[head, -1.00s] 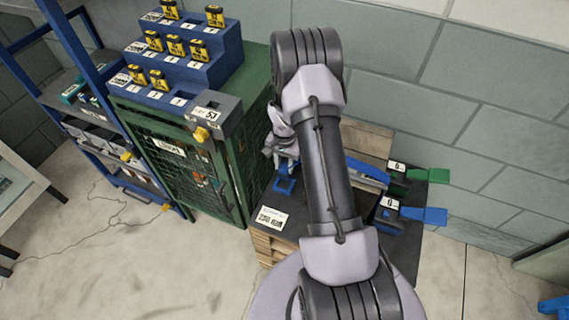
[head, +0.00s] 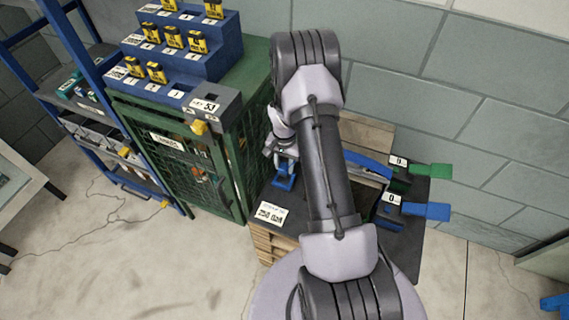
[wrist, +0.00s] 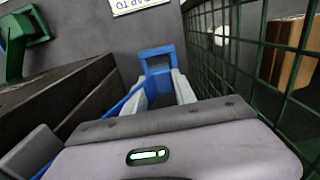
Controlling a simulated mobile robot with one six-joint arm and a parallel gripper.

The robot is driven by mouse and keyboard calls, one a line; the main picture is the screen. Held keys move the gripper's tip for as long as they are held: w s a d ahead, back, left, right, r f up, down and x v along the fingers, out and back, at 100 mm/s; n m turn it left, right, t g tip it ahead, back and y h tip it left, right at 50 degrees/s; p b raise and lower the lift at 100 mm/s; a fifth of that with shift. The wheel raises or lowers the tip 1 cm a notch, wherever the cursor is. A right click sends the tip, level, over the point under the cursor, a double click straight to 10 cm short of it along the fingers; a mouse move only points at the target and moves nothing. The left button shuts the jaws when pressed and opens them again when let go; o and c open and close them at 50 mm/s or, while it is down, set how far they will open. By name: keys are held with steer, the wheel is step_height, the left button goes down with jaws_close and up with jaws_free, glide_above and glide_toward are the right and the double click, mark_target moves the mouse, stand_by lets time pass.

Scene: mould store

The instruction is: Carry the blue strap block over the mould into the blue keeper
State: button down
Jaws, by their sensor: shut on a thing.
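The blue strap block (wrist: 157,51), a blue piece with a square loop, sits between the fingers of my gripper (wrist: 160,84) in the wrist view. My gripper is shut on it. In the head view the block (head: 284,183) shows beside the green cabinet, low over the dark tabletop. A blue strap (head: 367,162) crosses to the right, partly hidden by my arm. The blue keeper (head: 389,207), dark and blue with a blue flap, stands at the table's right side. In the wrist view the dark mould (wrist: 62,100) lies left of my gripper; my arm mostly covers it in the head view.
The green mesh cabinet (head: 172,165) stands close beside my gripper; its mesh (wrist: 245,50) fills the wrist view's right. A green keeper (head: 401,176) stands behind the blue one. A green frame (wrist: 28,42) shows at upper left in the wrist view. A wall closes the back.

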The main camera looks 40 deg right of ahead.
mark_target(284, 173)
steer(key=shift+r+p, duration=0.5)
steer(key=shift+p, duration=0.4)
steer(key=shift+f, duration=0.2)
steer(key=shift+f+b, duration=1.95)
steer(key=shift+f, duration=0.7)
steer(key=c, duration=0.9)
jaws_free()
steer(key=shift+a, duration=0.1)
